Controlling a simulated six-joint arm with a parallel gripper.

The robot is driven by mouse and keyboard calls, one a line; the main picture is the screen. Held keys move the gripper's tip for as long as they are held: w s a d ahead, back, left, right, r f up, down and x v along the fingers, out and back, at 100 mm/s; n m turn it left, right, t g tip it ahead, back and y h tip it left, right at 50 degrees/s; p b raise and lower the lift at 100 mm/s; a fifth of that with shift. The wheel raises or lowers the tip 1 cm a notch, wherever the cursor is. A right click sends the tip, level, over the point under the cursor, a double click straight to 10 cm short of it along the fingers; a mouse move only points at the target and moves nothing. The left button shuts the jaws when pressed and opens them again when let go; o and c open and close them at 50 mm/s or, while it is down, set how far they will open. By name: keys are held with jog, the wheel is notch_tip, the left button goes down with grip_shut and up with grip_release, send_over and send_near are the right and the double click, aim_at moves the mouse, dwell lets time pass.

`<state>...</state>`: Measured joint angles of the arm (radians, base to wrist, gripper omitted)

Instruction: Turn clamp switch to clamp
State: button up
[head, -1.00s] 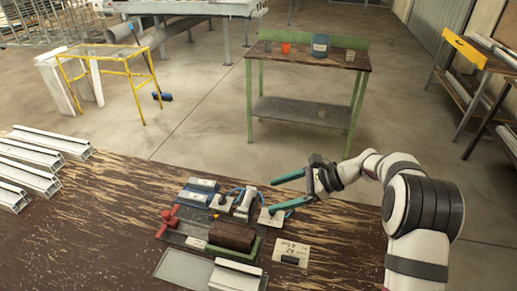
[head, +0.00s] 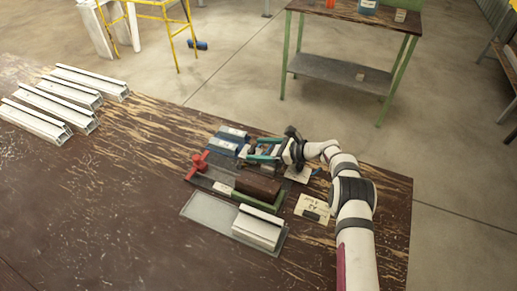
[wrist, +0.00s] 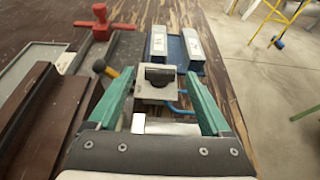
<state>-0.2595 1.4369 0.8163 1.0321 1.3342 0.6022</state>
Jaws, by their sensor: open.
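A small grey box with a black knob (wrist: 158,74), which looks like the clamp switch, is centred in the wrist view. My gripper (wrist: 160,78) is open, with one teal finger on each side of the knob in that view. Whether the fingers touch it cannot be told. In the head view my gripper (head: 252,149) is low over the back of the fixture and mostly hides the switch. The clamp's red handle (head: 198,164) stands at the left of the fixture, beside the brown block (head: 258,187) along a green rail (head: 266,205).
A blue base with two pale blocks (head: 228,140) lies behind the fixture, close to my fingers. A yellow-and-black knob (wrist: 106,70) is left of the switch. A grey tray (head: 205,211) holds a white profile (head: 257,230). More profiles (head: 60,105) lie far left.

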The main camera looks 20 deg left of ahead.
jog(key=shift+a+f, duration=0.15)
jog(key=shift+a, duration=0.1)
grip_shut()
jog(key=shift+s+a+m+t, duration=0.1)
jog(key=shift+s+m+t, duration=0.1)
jog(key=shift+m+t, duration=0.55)
jog(key=m+t, duration=0.1)
jog(key=t, duration=0.1)
jog(key=m+t, duration=0.2)
jog(key=shift+s+h, duration=0.35)
jog(key=shift+h, duration=0.05)
